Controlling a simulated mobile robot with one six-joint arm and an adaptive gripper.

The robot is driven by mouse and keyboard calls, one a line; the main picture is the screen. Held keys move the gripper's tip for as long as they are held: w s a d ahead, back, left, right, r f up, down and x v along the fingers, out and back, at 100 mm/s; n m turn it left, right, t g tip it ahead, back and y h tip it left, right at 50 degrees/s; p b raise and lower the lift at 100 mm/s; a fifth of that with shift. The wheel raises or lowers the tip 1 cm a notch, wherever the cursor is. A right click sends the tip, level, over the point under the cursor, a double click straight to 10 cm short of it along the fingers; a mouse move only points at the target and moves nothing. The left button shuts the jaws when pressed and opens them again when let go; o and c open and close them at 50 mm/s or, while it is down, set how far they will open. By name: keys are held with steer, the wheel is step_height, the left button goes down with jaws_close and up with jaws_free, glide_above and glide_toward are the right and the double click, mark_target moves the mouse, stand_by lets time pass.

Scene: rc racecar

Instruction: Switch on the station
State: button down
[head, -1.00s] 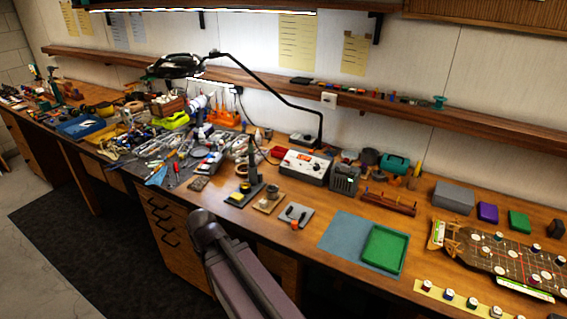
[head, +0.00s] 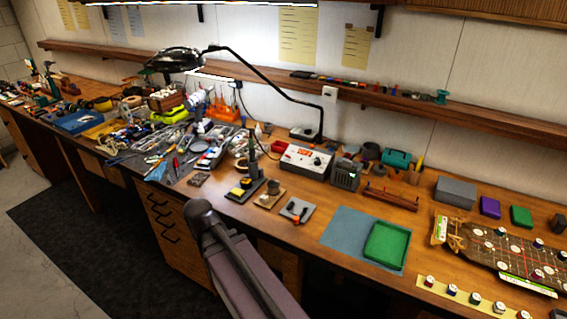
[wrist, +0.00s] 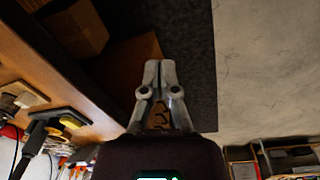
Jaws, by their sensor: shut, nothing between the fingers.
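The station (head: 306,162) is a white box with a red patch on its front, at the middle of the bench in the head view. Whether that patch is lit is too small to tell. A soldering stand (head: 246,188) with a yellow pad is in front of it to the left; a stand with a yellow pad (wrist: 68,118) also shows in the wrist view. My gripper (wrist: 161,64) is shut and empty in the wrist view, beside the bench edge with dark mat and floor behind it. It is hidden in the head view, and the station is not recognisable in the wrist view.
A magnifier lamp (head: 174,60) arches over the bench behind the station. A grey box with a small display (head: 345,174) stands right of the station. A grey plate (head: 297,210) and a green tray (head: 386,245) lie nearer the front edge. Tools crowd the left.

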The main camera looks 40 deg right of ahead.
mark_target(288, 156)
steer(key=w+d+n+t+h+b, duration=0.1)
steer(key=w+d+n, duration=0.2)
steer(key=w+d, duration=0.2)
steer(key=w+d+n+h+b, duration=0.1)
steer(key=w+d+n+h, duration=0.1)
steer(key=w+d, duration=0.3)
steer(key=w+d+n+t+h+b, duration=0.1)
steer(key=w+d+n, duration=0.3)
steer(key=d, duration=0.6)
steer(key=shift+w+d+f+n+t+h, duration=0.1)
steer(key=shift+w+d+n+t+h, duration=0.1)
steer(key=shift+w+h, duration=0.2)
steer(key=shift+w+d+f+n+t+h, duration=0.1)
steer(key=shift+w+n+h, duration=0.15)
steer(key=shift+w, duration=0.25)
steer(key=w+d+r+n+h+b, duration=0.1)
steer(key=w+d+n, duration=0.3)
steer(key=d, duration=0.6)
steer(key=w+d+r+n+t+h+b, duration=0.1)
steer(key=w+d+r+n+h, duration=0.1)
steer(key=w+d+n+h, duration=0.2)
steer(key=shift+w+d+r+n+t+b, duration=0.35)
steer(key=shift+d+n, duration=1.3)
steer(key=shift+d, duration=1.45)
steer(key=shift+b+x, duration=2.55)
steer(key=shift+x, duration=2.5)
